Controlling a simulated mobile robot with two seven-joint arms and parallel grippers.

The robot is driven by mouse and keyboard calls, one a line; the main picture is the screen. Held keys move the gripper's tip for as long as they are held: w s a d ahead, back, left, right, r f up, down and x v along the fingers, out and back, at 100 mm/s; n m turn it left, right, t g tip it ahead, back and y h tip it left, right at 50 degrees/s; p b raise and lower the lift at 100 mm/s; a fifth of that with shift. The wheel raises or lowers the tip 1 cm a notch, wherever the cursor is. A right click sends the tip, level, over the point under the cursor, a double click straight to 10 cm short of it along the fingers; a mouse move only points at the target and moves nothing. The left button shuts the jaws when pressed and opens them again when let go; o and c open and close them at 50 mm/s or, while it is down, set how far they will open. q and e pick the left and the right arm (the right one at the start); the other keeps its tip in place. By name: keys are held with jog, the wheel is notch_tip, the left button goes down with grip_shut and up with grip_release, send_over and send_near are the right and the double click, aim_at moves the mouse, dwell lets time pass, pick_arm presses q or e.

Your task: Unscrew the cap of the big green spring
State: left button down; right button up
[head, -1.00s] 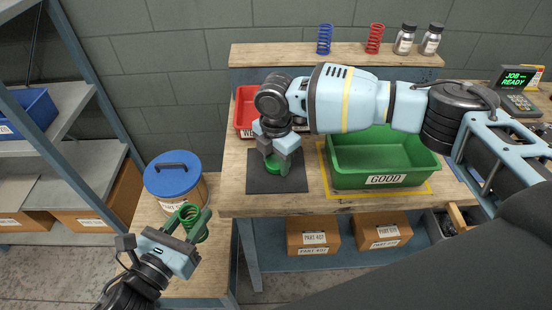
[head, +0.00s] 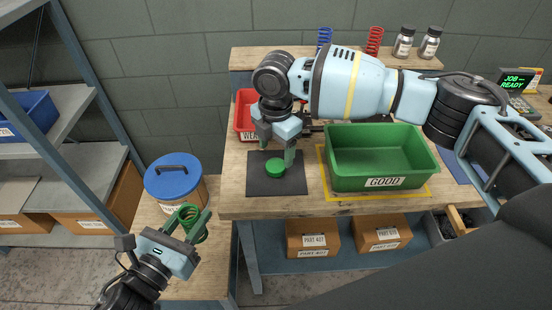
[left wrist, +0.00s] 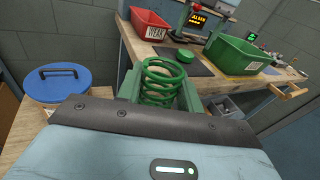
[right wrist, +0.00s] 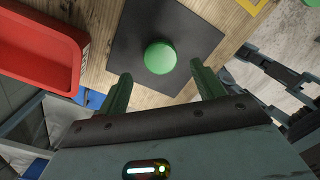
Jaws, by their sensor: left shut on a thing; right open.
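The big green spring (head: 187,216) is held in my left gripper (head: 194,224), which is shut on it low at the left, beside the bench. Its coils show bare at the top in the left wrist view (left wrist: 162,82). The round green cap (head: 275,167) lies on the dark mat (head: 262,188) on the bench; it also shows in the right wrist view (right wrist: 160,57). My right gripper (head: 276,153) is open and empty just above the cap, with its two fingers (right wrist: 158,90) apart and not touching it.
A green bin labelled GOOD (head: 384,183) stands right of the mat. A red bin (head: 244,110) is behind it. A blue-lidded bucket (head: 173,176) stands near my left gripper. Red (head: 374,41) and blue (head: 324,37) springs stand on the back shelf.

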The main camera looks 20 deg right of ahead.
pick_arm(q)
jog(key=shift+r, duration=0.35)
pick_arm(e)
notch_tip(320, 180, up, 7)
jog(key=shift+d+f, duration=0.1)
jog(key=d, duration=0.1)
jog(key=w+d, duration=0.1)
jog(key=d, duration=0.1)
jog(key=w+d, duration=0.1)
jog(key=shift+w+d, duration=0.15)
dwell(0.5)
pick_arm(q)
jog(key=shift+r, duration=0.1)
pick_arm(e)
notch_tip(320, 180, up, 12)
jog(key=p, duration=0.4)
send_over(276, 164)
jog(key=w+d, duration=0.2)
jog(key=d, duration=0.2)
pick_arm(q)
notch_tip(276, 164, up, 10)
jog(key=m+t+h, duration=0.1)
jog(key=shift+w+f, duration=0.2)
jog(key=shift+w, duration=0.25)
pick_arm(e)
jog(key=shift+d, duration=0.1)
